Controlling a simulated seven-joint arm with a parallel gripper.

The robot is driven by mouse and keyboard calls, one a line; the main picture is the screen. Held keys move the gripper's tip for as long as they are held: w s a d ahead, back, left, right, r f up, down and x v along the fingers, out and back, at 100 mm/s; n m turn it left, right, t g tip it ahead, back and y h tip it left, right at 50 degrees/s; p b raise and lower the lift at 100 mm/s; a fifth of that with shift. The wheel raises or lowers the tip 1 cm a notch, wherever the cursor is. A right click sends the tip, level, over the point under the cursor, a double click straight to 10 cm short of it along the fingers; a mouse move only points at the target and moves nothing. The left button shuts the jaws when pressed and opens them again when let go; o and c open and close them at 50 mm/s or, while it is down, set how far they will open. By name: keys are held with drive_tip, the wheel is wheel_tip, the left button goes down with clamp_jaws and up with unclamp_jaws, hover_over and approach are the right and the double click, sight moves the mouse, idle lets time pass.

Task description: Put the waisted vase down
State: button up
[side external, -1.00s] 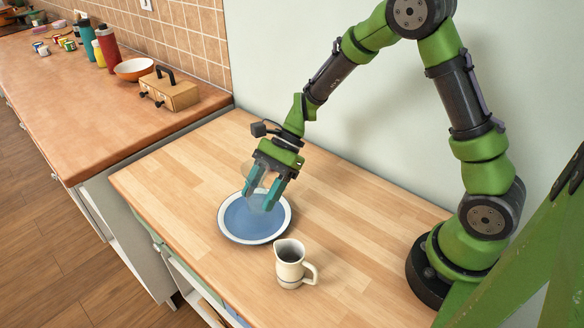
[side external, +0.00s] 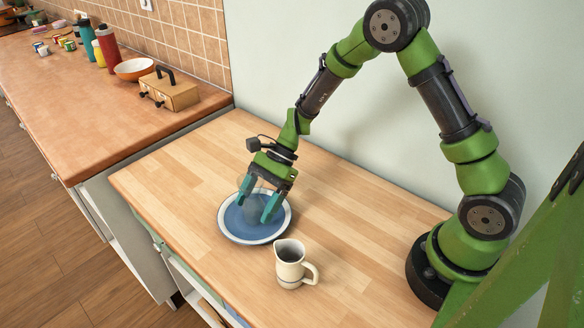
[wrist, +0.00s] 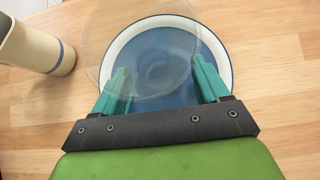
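The waisted vase (side external: 255,209) is clear glass and hard to see. It appears to stand upright on the blue plate with a white rim (side external: 282,229). In the wrist view its wide round mouth (wrist: 140,40) overlaps the plate (wrist: 222,62). My gripper (side external: 257,207) points down over the plate, with one teal finger on each side of the vase. In the wrist view the fingers (wrist: 162,82) are spread wide and look clear of the glass. The vase's base is faint, so its exact contact with the plate is hard to see.
A cream jug (side external: 291,265) stands close to the plate, towards the counter's front edge; it also shows in the wrist view (wrist: 38,48). The wooden counter is clear behind and right of the plate.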

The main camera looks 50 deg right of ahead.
drive_tip(key=shift+r, duration=0.1)
drive_tip(key=shift+d+r, duration=0.25)
drive_tip(key=v, duration=1.1)
drive_tip(key=s+r+n+t+h, duration=0.2)
drive_tip(key=s+r+n, duration=0.2)
drive_tip(key=s, duration=0.1)
drive_tip(key=s+d+r+n+t+h, duration=0.1)
drive_tip(key=s+r+n+t+h, duration=0.1)
drive_tip(key=s+r+n, duration=0.3)
drive_tip(key=s+r+n+t+h, duration=0.3)
drive_tip(key=s+r+n, duration=0.2)
drive_tip(key=s, duration=0.1)
drive_tip(key=shift+s+d, duration=0.25)
